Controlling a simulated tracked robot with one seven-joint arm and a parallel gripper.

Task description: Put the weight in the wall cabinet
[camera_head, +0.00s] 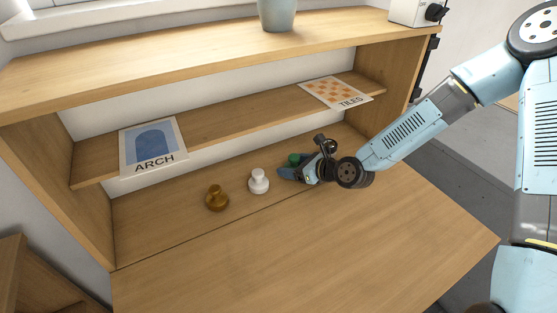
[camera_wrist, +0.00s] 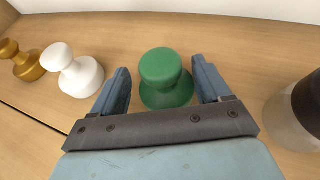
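Three knob-topped, weight-like pieces stand in a row on the desk's back ledge: a brass one (camera_head: 217,198), a white one (camera_head: 259,181) and a green one (camera_head: 294,158). My gripper (camera_head: 288,172) is low at the green piece, which it partly hides in the head view. In the wrist view, my gripper (camera_wrist: 162,86) is open, with the green piece (camera_wrist: 166,80) upright between its fingers and gaps on both sides. The white piece (camera_wrist: 73,72) and the brass piece (camera_wrist: 20,62) stand to the left. I cannot make out a separate wall cabinet.
A clear jar with a dark lid (camera_wrist: 297,115) stands right of my gripper. The wooden shelf (camera_head: 235,126) above holds an ARCH print (camera_head: 153,165) and a TILES print (camera_head: 340,95). A pale vase (camera_head: 277,15) stands on top. The front desktop (camera_head: 300,250) is clear.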

